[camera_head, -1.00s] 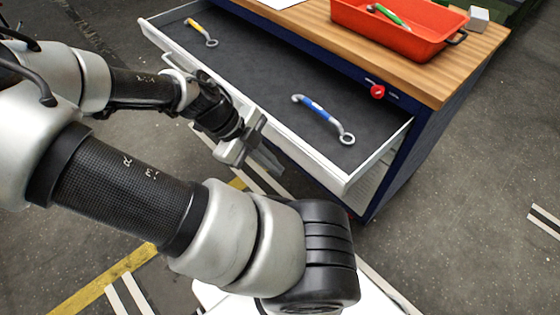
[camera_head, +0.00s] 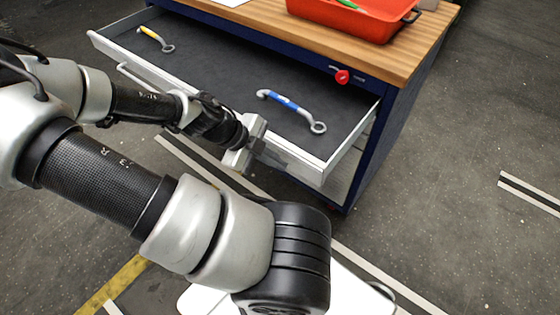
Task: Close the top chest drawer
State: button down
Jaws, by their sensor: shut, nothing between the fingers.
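The top chest drawer (camera_head: 220,85) is pulled out from the blue chest (camera_head: 372,150), its dark lined inside showing. A yellow wrench (camera_head: 155,39) lies in its left part and a blue-handled wrench (camera_head: 290,109) in its right part. The drawer's white front runs along the near side, with a bar handle at its left part, partly behind my arm. My gripper (camera_head: 270,155) is shut and empty, in front of the drawer's front face, right of the handle. I cannot tell whether its fingers touch the front.
A red tray (camera_head: 350,22) with a green-handled tool stands on the chest's wooden top (camera_head: 395,60). The floor to the right is clear.

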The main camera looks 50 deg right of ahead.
jog(key=shift+d, duration=0.6)
jog(key=b, duration=0.6)
send_over(335, 112)
dwell(0.3)
